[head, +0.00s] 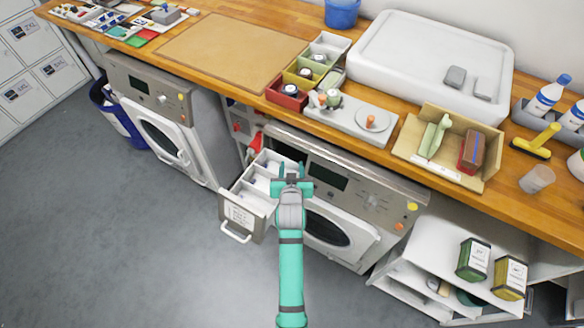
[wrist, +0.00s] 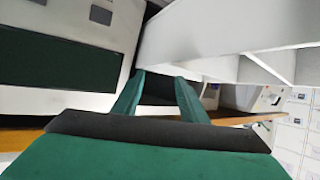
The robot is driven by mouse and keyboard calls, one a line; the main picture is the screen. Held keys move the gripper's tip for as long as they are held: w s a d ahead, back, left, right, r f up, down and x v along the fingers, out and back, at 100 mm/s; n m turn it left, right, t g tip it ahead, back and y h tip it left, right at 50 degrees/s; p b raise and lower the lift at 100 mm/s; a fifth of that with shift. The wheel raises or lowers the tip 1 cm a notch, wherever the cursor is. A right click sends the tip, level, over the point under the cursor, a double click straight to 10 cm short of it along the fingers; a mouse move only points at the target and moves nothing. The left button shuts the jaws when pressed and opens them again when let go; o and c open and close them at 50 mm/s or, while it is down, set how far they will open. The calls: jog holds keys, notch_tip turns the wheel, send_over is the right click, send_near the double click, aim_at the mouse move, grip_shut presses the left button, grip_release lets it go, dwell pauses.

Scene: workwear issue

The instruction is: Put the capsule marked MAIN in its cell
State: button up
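An open white drawer (head: 262,183) with several cells sticks out between the two front-loading machines. Its grey front has a label (head: 240,215) too small to read. A small bluish thing shows in a far cell, too small to identify. My gripper (head: 292,186) is over the drawer's right side, fingers apart, with nothing seen held. In the wrist view, the green fingers (wrist: 157,95) are spread, and the white drawer wall (wrist: 225,30) is close beyond them. I cannot pick out a capsule marked MAIN in either view.
Two tins (head: 473,260) stand on the lower right shelf.

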jog(key=shift+d+f, duration=0.1)
jog(key=shift+d, duration=0.05)
jog(key=shift+r, duration=0.25)
jog(key=s+a+r+t, duration=0.1)
jog(key=s+r, duration=0.2)
jog(key=s, duration=1.1)
jog(key=s+a+r+y, duration=0.1)
jog(key=s+a+r, duration=0.1)
jog(key=s, duration=1.3)
jog(key=s+a+r+n+t, duration=0.1)
jog(key=s+r, duration=0.3)
jog(key=s, duration=1.1)
jog(key=shift+a+r+t, duration=0.15)
jog(key=shift+a+t, duration=0.15)
jog(key=shift+a, duration=0.45)
jog(key=shift+s, duration=0.1)
jog(key=shift+c, duration=0.3)
